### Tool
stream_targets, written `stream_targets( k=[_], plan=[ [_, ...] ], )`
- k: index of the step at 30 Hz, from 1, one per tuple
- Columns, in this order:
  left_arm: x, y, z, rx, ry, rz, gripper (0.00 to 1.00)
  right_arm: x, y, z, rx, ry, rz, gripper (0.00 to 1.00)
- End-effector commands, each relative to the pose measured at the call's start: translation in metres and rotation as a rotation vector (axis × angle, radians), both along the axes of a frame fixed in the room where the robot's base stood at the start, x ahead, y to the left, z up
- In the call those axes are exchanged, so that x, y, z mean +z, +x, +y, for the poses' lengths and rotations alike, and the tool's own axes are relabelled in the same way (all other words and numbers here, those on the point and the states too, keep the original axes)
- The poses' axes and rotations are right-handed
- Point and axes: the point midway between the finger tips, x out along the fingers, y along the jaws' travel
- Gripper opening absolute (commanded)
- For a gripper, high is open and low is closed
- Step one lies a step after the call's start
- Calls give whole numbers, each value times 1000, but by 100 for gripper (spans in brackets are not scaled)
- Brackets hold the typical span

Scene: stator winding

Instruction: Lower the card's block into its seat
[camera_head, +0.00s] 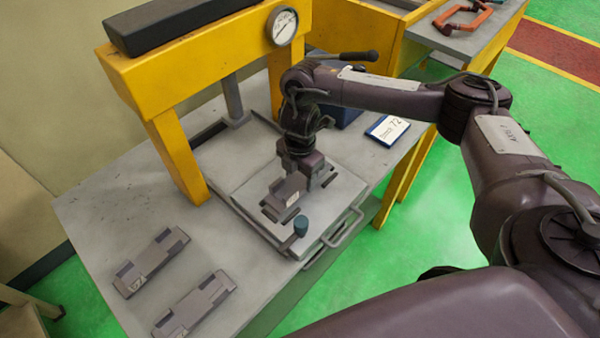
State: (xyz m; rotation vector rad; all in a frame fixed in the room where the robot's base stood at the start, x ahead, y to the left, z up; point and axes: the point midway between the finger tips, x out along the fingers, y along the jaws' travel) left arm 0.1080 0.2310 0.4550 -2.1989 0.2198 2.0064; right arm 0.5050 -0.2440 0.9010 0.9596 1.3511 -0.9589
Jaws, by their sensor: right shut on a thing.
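My right gripper (305,172) reaches down over the grey plate (245,195) on the press table. It is shut on a small dark grey block (283,193) with a pale label. The block is at or just above the plate; I cannot tell whether it touches, and the seat under it is hidden. The card (388,129), white with a blue edge and reading 72, lies on the table's right side. Two more grey pieces, one farther (151,262) and one nearer (195,304), lie at the table's left front with small labels. My left gripper is not in view.
A yellow press frame (178,155) with a round gauge (283,26) stands behind the plate. A blue knob (300,226) and a metal handle (343,228) are at the plate's front. Bare table (115,205) lies to the left.

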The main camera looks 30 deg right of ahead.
Motion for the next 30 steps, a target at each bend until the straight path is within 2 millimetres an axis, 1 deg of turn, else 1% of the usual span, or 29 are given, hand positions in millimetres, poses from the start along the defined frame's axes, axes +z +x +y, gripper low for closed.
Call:
stream_targets(
  k=[3,16,30],
  plan=[
    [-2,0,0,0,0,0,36,-3,1,0,0,1,-3,13],
    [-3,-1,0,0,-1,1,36,-5,1,0,0,0,-2,13],
    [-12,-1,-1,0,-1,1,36,-22,0,0,0,-1,-1,13]
  ],
)
